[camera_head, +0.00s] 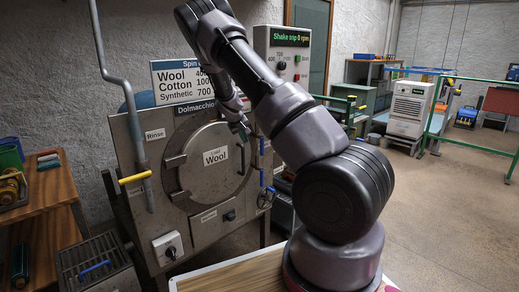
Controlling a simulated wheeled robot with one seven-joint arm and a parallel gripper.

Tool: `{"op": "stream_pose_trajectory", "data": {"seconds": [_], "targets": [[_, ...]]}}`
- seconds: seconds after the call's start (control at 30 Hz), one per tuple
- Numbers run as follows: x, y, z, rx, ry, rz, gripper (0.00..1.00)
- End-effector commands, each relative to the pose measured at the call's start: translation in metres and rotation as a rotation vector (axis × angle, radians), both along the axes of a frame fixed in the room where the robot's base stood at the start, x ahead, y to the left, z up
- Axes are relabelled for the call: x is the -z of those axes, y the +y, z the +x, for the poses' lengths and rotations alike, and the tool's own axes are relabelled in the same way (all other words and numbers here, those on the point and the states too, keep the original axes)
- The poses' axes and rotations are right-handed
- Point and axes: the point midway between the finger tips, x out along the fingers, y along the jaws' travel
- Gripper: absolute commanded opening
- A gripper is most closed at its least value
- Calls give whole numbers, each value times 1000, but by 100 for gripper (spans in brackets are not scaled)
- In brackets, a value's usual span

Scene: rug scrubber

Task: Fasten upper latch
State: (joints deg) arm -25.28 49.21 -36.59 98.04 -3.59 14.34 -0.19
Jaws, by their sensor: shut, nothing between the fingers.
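The grey washing machine has a round door (212,182) labelled "Load Wool", which looks closed against the front. An upper latch with a blue handle (262,146) sits at the right of the door, its handle roughly upright. A lower latch with a blue handle (270,189) sits below it. My gripper (243,130) is shut and empty, at the upper right edge of the door and just left of the upper latch. Whether it touches the door or latch cannot be told. My arm hides part of the machine's upper right.
A yellow-handled lever (135,177) and a pipe stand left of the door. A dial (169,247) is at the lower left of the machine. A control box (283,58) reading "Shake trip 0 rpm" stands behind my arm. Open floor lies to the right.

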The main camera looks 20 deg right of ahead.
Motion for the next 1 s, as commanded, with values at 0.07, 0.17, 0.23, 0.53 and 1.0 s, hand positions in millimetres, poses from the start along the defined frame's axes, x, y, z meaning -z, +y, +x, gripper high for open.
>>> {"op": "stream_pose_trajectory", "data": {"seconds": [0.07, 0.17, 0.23, 0.53, 1.0], "targets": [[0, 0, 0, 0, 0, 0, 0], [0, 0, 0, 1, 0, 0, 0], [0, 0, 0, 1, 0, 1, 0], [26, -15, 13, 5, 2, 1, 0], [80, -65, 47, 5, -2, 3, 0]]}}
